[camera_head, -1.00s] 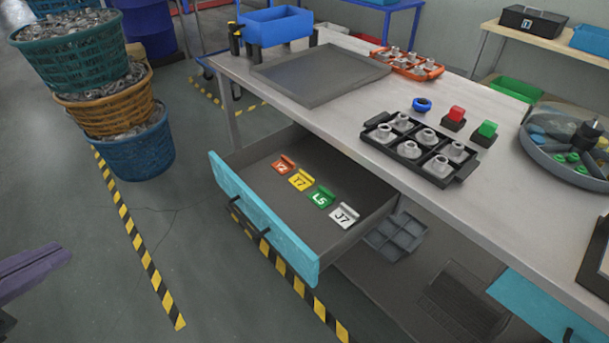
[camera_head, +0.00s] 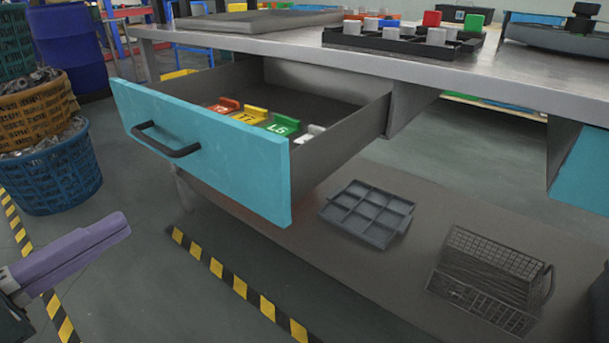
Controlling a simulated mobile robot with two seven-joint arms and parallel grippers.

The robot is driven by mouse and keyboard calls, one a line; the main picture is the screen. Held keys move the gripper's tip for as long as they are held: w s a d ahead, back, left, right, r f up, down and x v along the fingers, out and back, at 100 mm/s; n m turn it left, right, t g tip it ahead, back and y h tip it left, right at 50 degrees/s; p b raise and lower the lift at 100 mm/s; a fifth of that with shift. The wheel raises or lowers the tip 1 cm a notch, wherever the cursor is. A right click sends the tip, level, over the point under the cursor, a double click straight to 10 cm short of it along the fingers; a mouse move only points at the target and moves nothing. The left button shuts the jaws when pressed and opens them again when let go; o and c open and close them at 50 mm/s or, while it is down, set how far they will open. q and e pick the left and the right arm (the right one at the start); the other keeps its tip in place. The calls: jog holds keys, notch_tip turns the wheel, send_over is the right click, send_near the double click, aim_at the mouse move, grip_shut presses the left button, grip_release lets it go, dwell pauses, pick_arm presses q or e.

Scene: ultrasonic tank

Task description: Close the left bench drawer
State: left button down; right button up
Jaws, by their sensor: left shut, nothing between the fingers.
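The left bench drawer (camera_head: 205,143) is pulled well out from under the bench. Its front is teal with a black bar handle (camera_head: 165,144). Inside lie small tags in orange, yellow, green (camera_head: 283,125) and white, partly hidden behind the front. My left gripper (camera_head: 118,228) has purple fingers, shut and empty. It is in the lower left of the view, to the left of and below the drawer front in the picture, and apart from it. My right gripper is not in view.
The bench top (camera_head: 440,68) bears a black rack and other items. The shelf below holds a grey compartment tray (camera_head: 368,212) and a wire basket (camera_head: 490,275). Stacked baskets (camera_head: 50,175) stand at left. Another teal drawer front (camera_head: 585,175) is at right. Floor before the drawer looks clear.

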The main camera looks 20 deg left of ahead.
pick_arm(q)
jog(key=f, duration=0.2)
jog(key=b, duration=0.2)
send_near(237, 172)
jog(key=shift+m+h, duration=0.3)
jog(key=shift+m, duration=0.1)
jog(key=x, duration=0.7)
jog(key=shift+a, duration=0.15)
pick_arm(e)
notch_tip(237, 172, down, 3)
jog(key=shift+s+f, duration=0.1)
pick_arm(q)
jog(key=shift+w, duration=0.1)
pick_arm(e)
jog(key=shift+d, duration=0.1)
